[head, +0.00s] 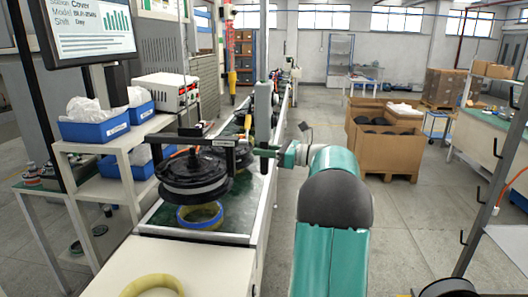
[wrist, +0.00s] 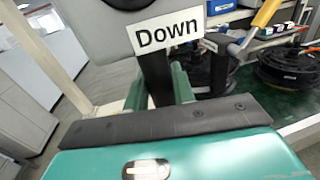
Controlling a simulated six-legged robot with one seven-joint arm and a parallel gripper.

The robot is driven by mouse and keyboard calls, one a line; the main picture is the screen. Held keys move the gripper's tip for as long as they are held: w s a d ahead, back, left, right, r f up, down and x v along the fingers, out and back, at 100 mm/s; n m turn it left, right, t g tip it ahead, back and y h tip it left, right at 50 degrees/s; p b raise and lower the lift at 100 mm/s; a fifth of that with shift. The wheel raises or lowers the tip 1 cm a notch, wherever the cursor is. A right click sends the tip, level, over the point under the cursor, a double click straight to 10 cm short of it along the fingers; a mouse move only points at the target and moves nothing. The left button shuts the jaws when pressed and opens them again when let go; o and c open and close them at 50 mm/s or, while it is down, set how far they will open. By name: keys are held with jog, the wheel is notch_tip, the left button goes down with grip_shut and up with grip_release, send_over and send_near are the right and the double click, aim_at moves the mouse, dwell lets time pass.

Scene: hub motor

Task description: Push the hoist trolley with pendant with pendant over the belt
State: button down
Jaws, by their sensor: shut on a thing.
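A tall grey pendant (head: 264,104) stands upright beside the belt in the head view. A dark beam (head: 222,141) runs left from near it, above a black hub motor (head: 193,172) that seems to hang over the green belt (head: 236,203). My gripper (head: 265,152) is at the pendant's lower part and shut on it; the fingertips are mostly hidden. In the wrist view the pendant's grey body (wrist: 105,30) fills the top, with a white "Down" label (wrist: 168,34). My gripper's green body and dark pad also show there.
A blue and yellow ring (head: 200,216) sits below the motor. A shelf with blue bins (head: 95,128) and a monitor stand left. The white table (head: 190,268) is in front. Floor right of the belt is open up to the cardboard boxes (head: 383,145).

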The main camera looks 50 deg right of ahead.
jog(key=shift+d+r, duration=0.2)
jog(key=c, duration=1.4)
grip_release()
jog(key=shift+c, duration=0.2)
jog(key=shift+o, duration=1.2)
jog(key=shift+w+d+f, duration=0.2)
jog(key=shift+s+a+r, duration=0.1)
jog(key=shift+s+a, duration=0.05)
jog(key=shift+a, duration=0.1)
jog(key=shift+d, duration=0.1)
jog(key=v, duration=1.3)
jog(key=shift+s, duration=0.45)
